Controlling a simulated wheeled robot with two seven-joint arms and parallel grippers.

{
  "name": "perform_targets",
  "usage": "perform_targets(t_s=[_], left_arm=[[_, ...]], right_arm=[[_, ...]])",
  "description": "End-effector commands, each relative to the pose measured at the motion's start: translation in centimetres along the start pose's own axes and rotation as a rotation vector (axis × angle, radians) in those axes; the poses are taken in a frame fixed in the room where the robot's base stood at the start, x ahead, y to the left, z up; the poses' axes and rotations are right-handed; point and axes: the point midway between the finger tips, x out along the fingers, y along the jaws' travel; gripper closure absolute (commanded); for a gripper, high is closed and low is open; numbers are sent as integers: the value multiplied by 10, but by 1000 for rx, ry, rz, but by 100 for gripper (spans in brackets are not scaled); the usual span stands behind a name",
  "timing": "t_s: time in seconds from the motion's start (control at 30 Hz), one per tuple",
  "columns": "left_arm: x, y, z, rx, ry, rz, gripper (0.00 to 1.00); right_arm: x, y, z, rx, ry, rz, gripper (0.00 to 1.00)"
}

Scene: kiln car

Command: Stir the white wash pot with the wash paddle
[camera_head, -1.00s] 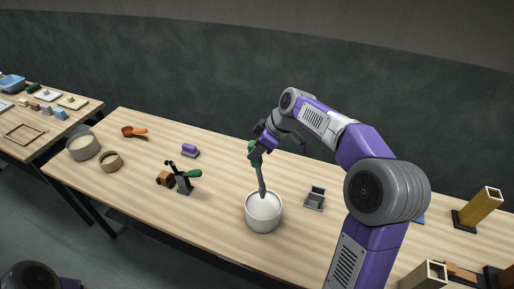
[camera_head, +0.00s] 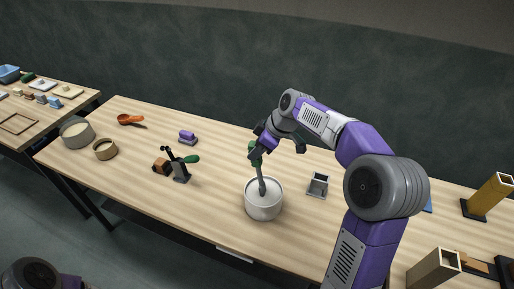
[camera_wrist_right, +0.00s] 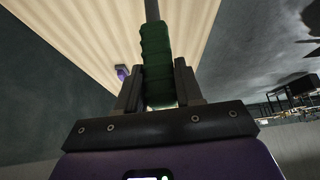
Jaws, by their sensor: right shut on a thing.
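The white wash pot (camera_head: 264,208) stands on the wooden table, in front of my right arm. My right gripper (camera_head: 257,152) is above the pot, shut on the green handle of the wash paddle (camera_head: 262,177). The paddle's grey shaft slants down into the pot, and its lower end is hidden inside. In the right wrist view, the green handle (camera_wrist_right: 157,65) sits between the fingers of my right gripper (camera_wrist_right: 160,88). My left gripper is not in view; only a dark arm part shows at the bottom left of the head view.
A small grey open box (camera_head: 317,185) stands right of the pot. A tool holder with a green-handled tool (camera_head: 180,168) and a purple-topped block (camera_head: 187,137) are to the left. Two round containers (camera_head: 77,133) are farther left. Bare table (camera_head: 222,200) lies left of the pot.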

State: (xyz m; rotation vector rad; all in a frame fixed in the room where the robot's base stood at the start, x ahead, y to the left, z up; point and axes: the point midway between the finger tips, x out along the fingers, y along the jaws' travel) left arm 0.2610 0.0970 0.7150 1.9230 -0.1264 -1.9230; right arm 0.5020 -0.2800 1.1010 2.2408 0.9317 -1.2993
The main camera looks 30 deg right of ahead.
Motion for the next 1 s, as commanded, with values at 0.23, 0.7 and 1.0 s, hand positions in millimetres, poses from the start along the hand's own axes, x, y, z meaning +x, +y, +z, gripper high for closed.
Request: perform_targets(t_s=[0.23,0.7,1.0], left_arm=[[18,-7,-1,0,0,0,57],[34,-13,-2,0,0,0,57],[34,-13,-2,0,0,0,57]], right_arm=[[20,0,12,1,0,0,100],[38,0,22,0,0,0,100],[38,0,22,0,0,0,100]])
